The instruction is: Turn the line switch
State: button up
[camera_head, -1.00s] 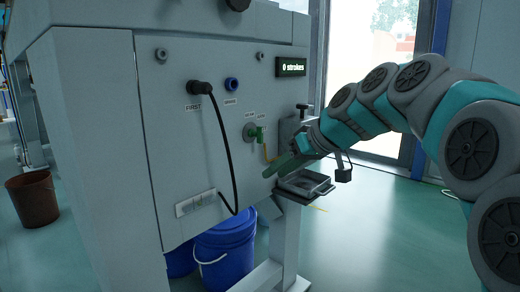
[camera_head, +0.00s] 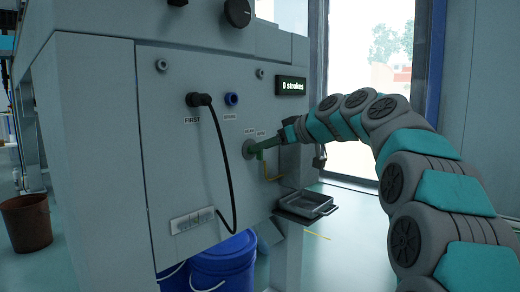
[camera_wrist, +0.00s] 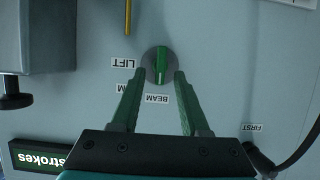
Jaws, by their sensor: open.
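The switch (camera_wrist: 161,64) is a green knob on a round dark base, set in the grey panel (camera_wrist: 215,55). In the wrist view, which is upside down, labels LIFT and BEAM sit around it, and a third label is partly hidden by a finger. My gripper (camera_wrist: 158,76) is open, with its green fingertips on either side of the knob and small gaps showing. Whether the fingers touch it or how deep they reach is unclear. In the head view my gripper (camera_head: 257,149) is at the panel beside the switch's grey disc (camera_head: 247,150).
A display (camera_head: 292,86) reads "0 strokes". A black plug with a cable (camera_head: 226,160) hangs left of the switch, beside a blue socket (camera_head: 231,99). A yellow tube (camera_wrist: 128,16) runs nearby. A metal tray (camera_head: 306,206) juts out below. Blue buckets (camera_head: 224,265) stand under the panel.

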jog(key=shift+x, duration=1.25)
grip_shut()
